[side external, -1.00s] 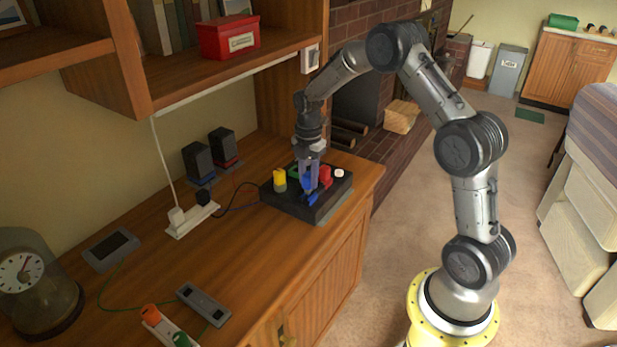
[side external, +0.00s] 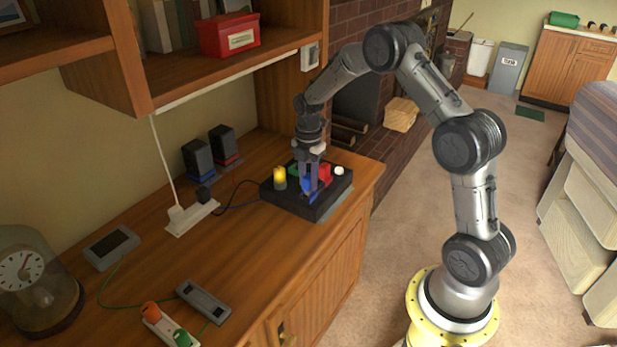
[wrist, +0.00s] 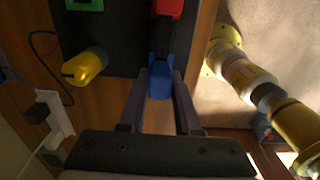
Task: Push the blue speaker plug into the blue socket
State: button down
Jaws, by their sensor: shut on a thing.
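My gripper (side external: 310,178) is shut on the blue plug (side external: 306,186) at the front part of the black box (side external: 283,199). In the wrist view the blue plug (wrist: 160,80) sits between my two fingertips (wrist: 159,84). It lies close against the box's edge. The plug and my fingers hide the blue socket, and I cannot tell how deep the plug sits. A red plug (side external: 325,173) stands just beside my fingers; it also shows in the wrist view (wrist: 168,8).
Two dark speakers (side external: 198,160), a white power strip (side external: 190,218) and thin cables lie to the left.

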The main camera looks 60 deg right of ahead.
aim_at(308, 176)
jog(key=shift+f, duration=0.65)
jog(key=c, duration=0.5)
grip_release()
jog(key=shift+r, duration=0.15)
notch_tip(308, 176, up, 14)
jog(key=shift+f, duration=0.2)
